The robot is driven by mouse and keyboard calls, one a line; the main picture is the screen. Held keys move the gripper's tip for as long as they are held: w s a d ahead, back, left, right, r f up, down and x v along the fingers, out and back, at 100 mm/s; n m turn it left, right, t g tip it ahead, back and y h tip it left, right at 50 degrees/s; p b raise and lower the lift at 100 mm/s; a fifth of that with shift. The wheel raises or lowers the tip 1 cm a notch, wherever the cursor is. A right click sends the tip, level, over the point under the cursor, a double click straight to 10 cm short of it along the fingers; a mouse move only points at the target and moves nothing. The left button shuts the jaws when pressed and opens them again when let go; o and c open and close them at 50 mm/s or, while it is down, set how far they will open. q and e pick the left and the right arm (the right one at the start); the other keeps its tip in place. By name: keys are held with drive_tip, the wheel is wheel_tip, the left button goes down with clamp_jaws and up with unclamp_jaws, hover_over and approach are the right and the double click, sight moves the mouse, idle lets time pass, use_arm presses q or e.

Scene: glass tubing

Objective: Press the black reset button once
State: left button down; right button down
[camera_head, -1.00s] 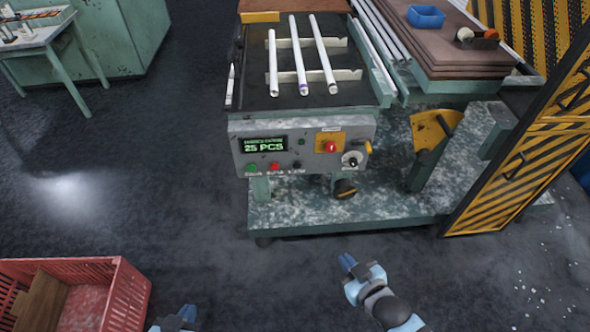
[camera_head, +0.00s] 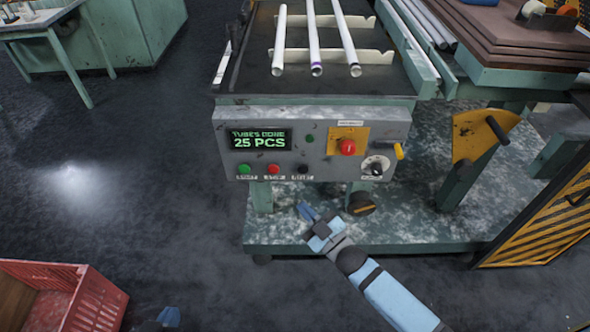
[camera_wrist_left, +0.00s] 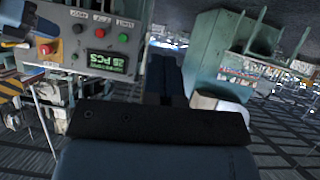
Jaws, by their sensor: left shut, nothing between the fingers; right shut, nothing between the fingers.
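The black reset button (camera_head: 303,169) is the rightmost of the three small buttons in the lower row of the grey control panel (camera_head: 222,150). It also shows in the left wrist view (camera_wrist_left: 78,28), where the panel is upside down. My right gripper (camera_head: 306,209) is shut and empty, below the black button and apart from the panel. My left gripper (camera_head: 168,316) is shut at the bottom edge of the head view, far from the panel. In the left wrist view its dark fingers (camera_wrist_left: 165,75) point to the right of the panel.
Beside the black button are a red button (camera_head: 273,169) and a green button (camera_head: 244,169). A display (camera_head: 259,140) reads 25 PCS. A red knob (camera_head: 347,147) on a yellow plate and a rotary switch (camera_head: 376,167) are to the right. A red crate (camera_head: 95,300) stands at lower left.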

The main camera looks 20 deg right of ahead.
sight(303, 168)
use_arm(q)
drive_tip(key=shift+s+d+f, duration=0.1)
drive_tip(key=shift+s+f, duration=0.05)
drive_tip(key=shift+s, duration=0.2)
use_arm(e)
drive_tip(key=shift+r, duration=0.1)
use_arm(q)
drive_tip(key=shift+f, duration=0.1)
drive_tip(key=b, duration=0.3)
drive_tip(key=shift+w+d, duration=0.2)
drive_tip(key=shift+w, duration=0.05)
use_arm(e)
drive_tip(key=w+d, duration=0.2)
drive_tip(key=w, duration=0.6)
drive_tip(key=shift+w+d, duration=0.15)
drive_tip(key=shift+w, duration=0.15)
use_arm(q)
drive_tip(key=shift+f, duration=0.15)
use_arm(e)
drive_tip(key=shift+w, duration=0.15)
idle(0.9)
